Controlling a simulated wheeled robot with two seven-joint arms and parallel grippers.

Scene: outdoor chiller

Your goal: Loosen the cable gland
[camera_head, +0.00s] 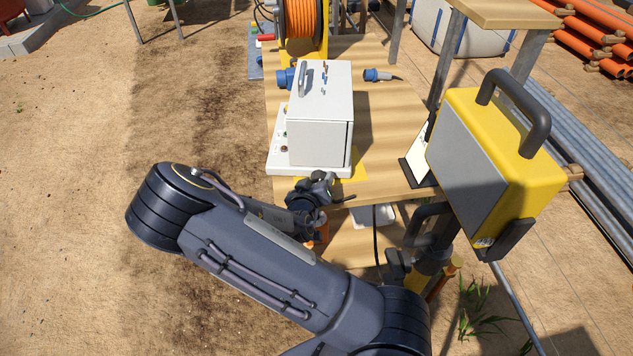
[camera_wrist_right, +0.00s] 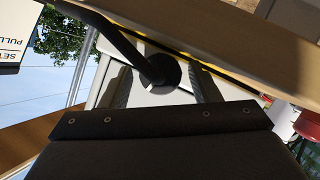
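The cable gland (camera_wrist_right: 166,74) is a round black fitting with a dark cable (camera_wrist_right: 118,38) running from it, on the pale face of a white box. In the head view the white box (camera_head: 318,142) stands on the wooden table, and my right gripper (camera_head: 322,186) is at its near lower edge, hiding the gland. In the right wrist view the two fingers of my right gripper (camera_wrist_right: 161,84) lie on either side of the gland. Pale gaps show between fingers and gland, so the gripper looks open around it. My left gripper is not in view.
A yellow case (camera_head: 500,150) with a black handle stands close at the right. Blue plugs (camera_head: 377,75) and an orange cable reel (camera_head: 300,18) are on the wooden table (camera_head: 395,125). Sandy ground to the left is open.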

